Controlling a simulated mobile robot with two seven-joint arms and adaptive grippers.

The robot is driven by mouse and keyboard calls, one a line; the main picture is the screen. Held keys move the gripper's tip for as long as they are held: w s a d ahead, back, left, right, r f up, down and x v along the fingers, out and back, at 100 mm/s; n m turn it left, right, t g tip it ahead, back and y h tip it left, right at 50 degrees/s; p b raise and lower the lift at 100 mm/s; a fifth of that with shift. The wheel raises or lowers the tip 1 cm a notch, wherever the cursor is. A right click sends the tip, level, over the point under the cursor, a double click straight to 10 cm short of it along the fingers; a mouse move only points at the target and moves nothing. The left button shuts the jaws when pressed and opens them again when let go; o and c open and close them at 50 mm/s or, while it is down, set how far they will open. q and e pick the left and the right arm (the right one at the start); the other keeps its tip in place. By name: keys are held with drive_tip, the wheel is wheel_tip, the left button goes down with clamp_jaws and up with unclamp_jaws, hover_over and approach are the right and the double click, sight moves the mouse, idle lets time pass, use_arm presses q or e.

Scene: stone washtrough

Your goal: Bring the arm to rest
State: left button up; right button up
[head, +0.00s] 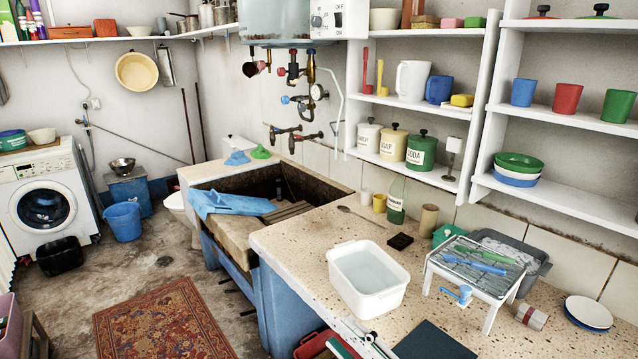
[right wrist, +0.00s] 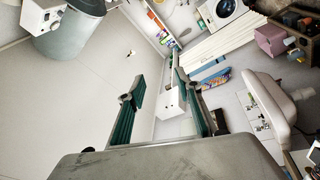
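My right gripper (right wrist: 165,98) shows in the right wrist view with its two green-padded fingers spread apart. It is open, and nothing is between the fingers. In the head view only a small part of it (head: 358,341) shows at the bottom edge, in front of the stone counter (head: 300,245). My left gripper and left arm are not in the head view.
A white basin (head: 368,281), a white rack (head: 474,268) and a dark flat board (head: 433,342) are on the counter. The stone trough (head: 262,187) with a blue cloth (head: 228,203) is farther back. Shelves (head: 565,118) line the wall.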

drive_tip(key=s+d+f+m+g+h, duration=0.1)
drive_tip(key=s+d+f+m+h, duration=0.3)
drive_tip(key=f, duration=0.5)
drive_tip(key=s+d+f+m+g+h, duration=0.1)
drive_tip(key=s+d+f+m+h, duration=0.3)
drive_tip(key=s+d+f+m, duration=0.3)
drive_tip(key=s+d+f+m+g+h, duration=0.2)
drive_tip(key=s+d+f+m+h, duration=0.2)
drive_tip(key=f, duration=0.9)
drive_tip(key=s+d+m, duration=0.1)
drive_tip(key=s+m, duration=0.1)
drive_tip(key=shift+d+f+m+h, duration=0.2)
drive_tip(key=shift+d+m+h, duration=0.05)
drive_tip(key=shift+m+h, duration=0.15)
